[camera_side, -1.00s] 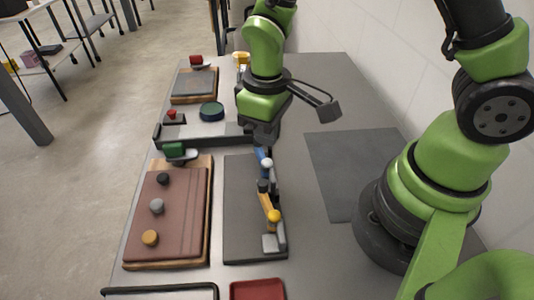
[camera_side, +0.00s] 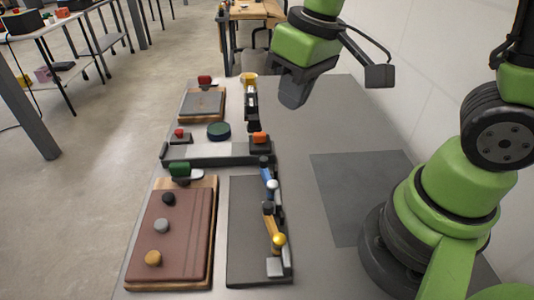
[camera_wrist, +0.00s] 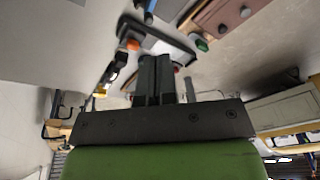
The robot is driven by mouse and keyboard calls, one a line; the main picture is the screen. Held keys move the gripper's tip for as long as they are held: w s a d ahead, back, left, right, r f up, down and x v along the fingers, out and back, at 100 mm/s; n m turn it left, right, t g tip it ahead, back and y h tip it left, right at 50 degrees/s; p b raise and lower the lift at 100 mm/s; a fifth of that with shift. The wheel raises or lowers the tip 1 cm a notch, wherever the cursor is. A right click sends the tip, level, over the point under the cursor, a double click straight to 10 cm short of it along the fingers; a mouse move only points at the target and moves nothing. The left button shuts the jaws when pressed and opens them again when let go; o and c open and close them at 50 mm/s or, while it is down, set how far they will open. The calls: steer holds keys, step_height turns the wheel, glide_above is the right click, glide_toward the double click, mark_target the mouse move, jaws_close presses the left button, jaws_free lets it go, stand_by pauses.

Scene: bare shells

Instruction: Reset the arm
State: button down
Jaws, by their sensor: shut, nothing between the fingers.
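My gripper (camera_side: 293,97) is raised over the far part of the grey table (camera_side: 310,125), right of the row of fixtures, and touches nothing. Its fingers are shut and empty. In the wrist view the closed fingers (camera_wrist: 154,80) point up the picture, with the table and its fixtures beyond them. My green and black arm comes down from the top edge in the side view.
A brown board (camera_side: 172,230) with several knobs lies at the front left, beside a dark panel (camera_side: 245,225) with blue and yellow handles. A long grey bar (camera_side: 215,154), a green round piece (camera_side: 219,130) and an orange block (camera_side: 260,138) sit farther back. A flat dark mat (camera_side: 350,190) lies bare at right.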

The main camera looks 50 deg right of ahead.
steer(key=s+d+r+m+t+y, duration=0.1)
steer(key=s+r+m+t, duration=0.3)
steer(key=s+r, duration=0.5)
steer(key=shift+s+d+t, duration=0.2)
steer(key=shift+d+t, duration=0.2)
steer(key=shift+d, duration=0.05)
